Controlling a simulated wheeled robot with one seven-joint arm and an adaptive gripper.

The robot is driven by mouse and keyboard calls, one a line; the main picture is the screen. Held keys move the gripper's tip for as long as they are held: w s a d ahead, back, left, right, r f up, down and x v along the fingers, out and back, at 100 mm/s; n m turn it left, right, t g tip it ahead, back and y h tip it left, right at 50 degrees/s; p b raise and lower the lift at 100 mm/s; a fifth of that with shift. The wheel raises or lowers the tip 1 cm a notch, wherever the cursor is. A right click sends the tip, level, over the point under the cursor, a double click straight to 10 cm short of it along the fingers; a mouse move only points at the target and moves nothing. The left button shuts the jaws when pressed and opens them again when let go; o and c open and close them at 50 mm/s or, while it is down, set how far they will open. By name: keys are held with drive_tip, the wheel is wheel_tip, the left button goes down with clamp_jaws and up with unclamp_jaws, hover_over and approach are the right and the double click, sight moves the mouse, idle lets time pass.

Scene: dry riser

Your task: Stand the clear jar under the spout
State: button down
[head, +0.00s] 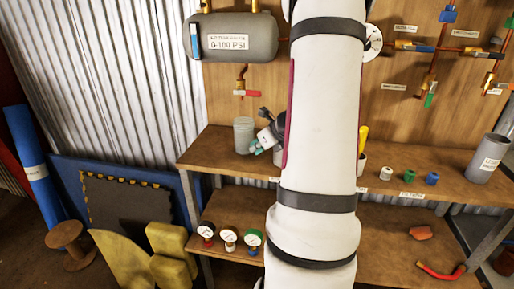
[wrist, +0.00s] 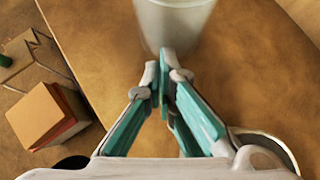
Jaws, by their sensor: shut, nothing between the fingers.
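The clear jar (head: 244,136) stands upright on the wooden upper shelf, directly below the spout (head: 241,85) in the head view. The spout hangs from the grey tank and has a red-handled valve. I cannot tell exactly how well the jar's mouth lines up with it. My gripper (head: 256,148) is just right of the jar, low beside its base. In the wrist view my gripper (wrist: 163,75) is shut and empty, its teal fingers together. The jar (wrist: 174,24) is just beyond the fingertips, its top cut off; I cannot tell if they touch.
The grey tank (head: 236,38) is on the wall above. My arm hides the middle of the shelf (head: 208,151). Small coloured pieces (head: 410,176) and a grey cylinder (head: 487,160) stand to the right. Several gauges (head: 230,238) are on the lower shelf.

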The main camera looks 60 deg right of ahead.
drive_tip(key=shift+w+d, duration=0.25)
drive_tip(key=shift+w, duration=0.75)
